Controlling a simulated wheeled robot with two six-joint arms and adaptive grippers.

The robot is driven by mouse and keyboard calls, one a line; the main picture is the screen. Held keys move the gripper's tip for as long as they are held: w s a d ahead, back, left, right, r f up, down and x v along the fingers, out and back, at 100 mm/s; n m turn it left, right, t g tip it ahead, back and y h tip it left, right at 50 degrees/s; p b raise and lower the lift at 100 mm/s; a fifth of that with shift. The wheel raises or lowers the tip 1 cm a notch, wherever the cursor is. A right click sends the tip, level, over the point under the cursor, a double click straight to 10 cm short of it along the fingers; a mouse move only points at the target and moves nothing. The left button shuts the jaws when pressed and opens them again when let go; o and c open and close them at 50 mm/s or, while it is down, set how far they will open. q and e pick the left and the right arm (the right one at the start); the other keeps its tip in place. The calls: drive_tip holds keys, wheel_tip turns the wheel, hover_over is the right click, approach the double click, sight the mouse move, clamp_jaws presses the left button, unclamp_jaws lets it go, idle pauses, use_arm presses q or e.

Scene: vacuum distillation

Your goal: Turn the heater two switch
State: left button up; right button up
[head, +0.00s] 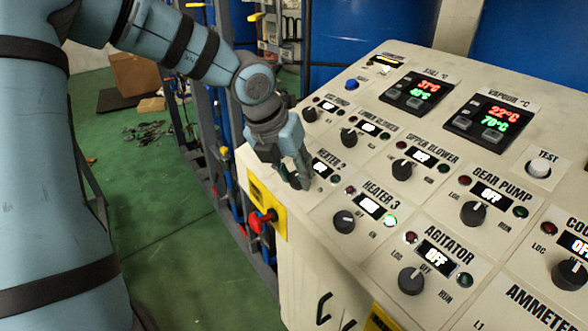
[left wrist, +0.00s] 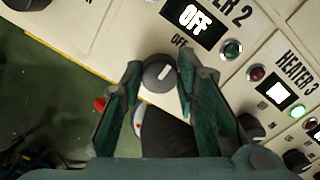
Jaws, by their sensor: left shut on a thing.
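The heater two switch (left wrist: 159,74) is a dark round knob with a light pointer line, below the HEATER 2 display (left wrist: 194,18), which reads OFF. In the left wrist view my left gripper (left wrist: 158,78) has its two green fingers on either side of this knob, shut on it. The pointer line runs roughly across between the fingers. In the head view my left gripper (head: 299,180) reaches down to the panel's left edge and mostly hides the knob. The green lamp (left wrist: 232,48) by HEATER 2 looks dim. My right gripper is out of view.
The heater 3 knob (head: 344,221) sits close by, and its green lamp (left wrist: 297,111) is lit. The agitator knob (head: 411,280) and upper blower knob (head: 402,169) are on the same sloped panel. A red knob on a yellow plate (head: 264,221) juts from the panel's side.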

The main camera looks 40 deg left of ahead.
use_arm(q)
drive_tip(key=shift+r, duration=0.1)
drive_tip(key=o, duration=1.2)
drive_tip(key=shift+a, duration=0.1)
drive_tip(key=shift+c, duration=0.2)
drive_tip(key=v, duration=0.7)
drive_tip(key=shift+r, duration=0.2)
